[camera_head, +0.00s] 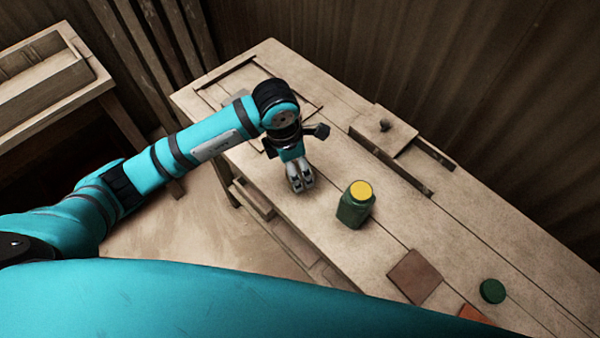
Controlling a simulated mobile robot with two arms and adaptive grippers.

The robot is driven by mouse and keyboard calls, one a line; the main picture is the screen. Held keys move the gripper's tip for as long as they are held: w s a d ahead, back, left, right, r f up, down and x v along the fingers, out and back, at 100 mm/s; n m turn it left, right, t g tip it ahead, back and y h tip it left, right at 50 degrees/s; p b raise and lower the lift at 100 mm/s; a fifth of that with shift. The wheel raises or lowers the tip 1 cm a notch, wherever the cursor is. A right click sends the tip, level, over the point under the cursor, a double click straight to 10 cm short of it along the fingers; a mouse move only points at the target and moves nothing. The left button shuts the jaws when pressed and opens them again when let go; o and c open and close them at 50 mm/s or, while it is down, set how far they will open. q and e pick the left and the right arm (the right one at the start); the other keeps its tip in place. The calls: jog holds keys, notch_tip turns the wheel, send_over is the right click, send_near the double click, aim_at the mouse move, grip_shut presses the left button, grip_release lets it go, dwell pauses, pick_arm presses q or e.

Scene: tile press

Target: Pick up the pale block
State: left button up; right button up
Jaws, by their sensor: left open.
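My left gripper (301,178) points down over the wooden bench (480,240), left of a green jar. It is open, and I see nothing between its fingers. I cannot single out the pale block for certain. A small greyish flat piece (236,97) shows partly behind my left wrist, which hides the surface around it. A pale wooden piece with a dark knob (395,130) lies at the bench's back edge. My right gripper is not in view.
The green jar with a yellow lid (355,205) stands close right of the left gripper. A brown tile (414,277), an orange tile (476,314) and a green round disc (492,291) lie further right. Another wooden table (50,100) stands at the left.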

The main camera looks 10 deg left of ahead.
aim_at(300, 172)
pick_arm(q)
jog(key=f, duration=0.1)
jog(key=f+p, duration=0.1)
jog(key=w+f, duration=0.1)
jog(key=f, duration=0.1)
jog(key=shift+d+p, duration=0.3)
jog(key=shift+d, duration=0.05)
jog(key=shift+f, duration=0.6)
jog(key=c, duration=1.4)
jog(key=shift+w+r+b, duration=0.1)
jog(key=shift+r+b, duration=0.3)
jog(key=shift+r, duration=0.5)
jog(key=shift+s+r+b, duration=0.45)
jog(key=shift+s+r, duration=0.15)
jog(key=shift+r, duration=0.2)
jog(key=s+b, duration=0.1)
jog(key=s, duration=0.4)
jog(key=s+r+b, duration=0.1)
jog(key=s, duration=0.4)
jog(key=s+b, duration=0.1)
jog(key=s, duration=0.4)
jog(key=shift+d+r, duration=0.35)
